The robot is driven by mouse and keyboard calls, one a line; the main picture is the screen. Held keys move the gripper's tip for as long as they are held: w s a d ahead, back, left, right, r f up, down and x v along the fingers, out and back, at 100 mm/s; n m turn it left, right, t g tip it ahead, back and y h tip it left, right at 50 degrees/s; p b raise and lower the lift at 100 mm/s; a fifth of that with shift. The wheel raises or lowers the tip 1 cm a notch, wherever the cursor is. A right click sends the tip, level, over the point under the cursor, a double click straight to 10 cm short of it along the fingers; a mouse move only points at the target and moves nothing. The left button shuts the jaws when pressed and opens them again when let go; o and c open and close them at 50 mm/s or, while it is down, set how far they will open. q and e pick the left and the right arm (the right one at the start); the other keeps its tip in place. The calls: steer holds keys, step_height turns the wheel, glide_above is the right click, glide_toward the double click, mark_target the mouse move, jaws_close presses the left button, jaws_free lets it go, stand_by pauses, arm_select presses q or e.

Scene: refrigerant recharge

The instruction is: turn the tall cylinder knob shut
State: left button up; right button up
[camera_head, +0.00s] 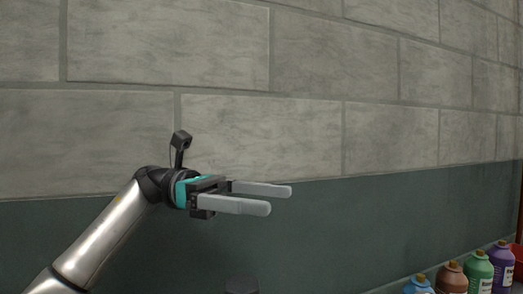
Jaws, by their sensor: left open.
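My left gripper (280,199) is in the middle of the head view, with its two grey fingers parallel, pointing right and apart. It is open, with nothing between the fingers. The top of a dark round thing (242,286) shows at the bottom edge, below the gripper and apart from it. I cannot tell whether it is the tall cylinder knob, as the rest is cut off by the frame. No other cylinder or knob shows. My right gripper is not in view.
A wall of grey blocks (230,45) with a dark green lower band (400,215) stands behind. Several bottles, including a blue one (418,286), a brown one (452,279) and a purple one (501,263), stand at the bottom right. The space around the gripper looks clear.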

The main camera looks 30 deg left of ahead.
arm_select(q)
steer(key=shift+r+p, duration=0.55)
steer(key=shift+r, duration=2.2)
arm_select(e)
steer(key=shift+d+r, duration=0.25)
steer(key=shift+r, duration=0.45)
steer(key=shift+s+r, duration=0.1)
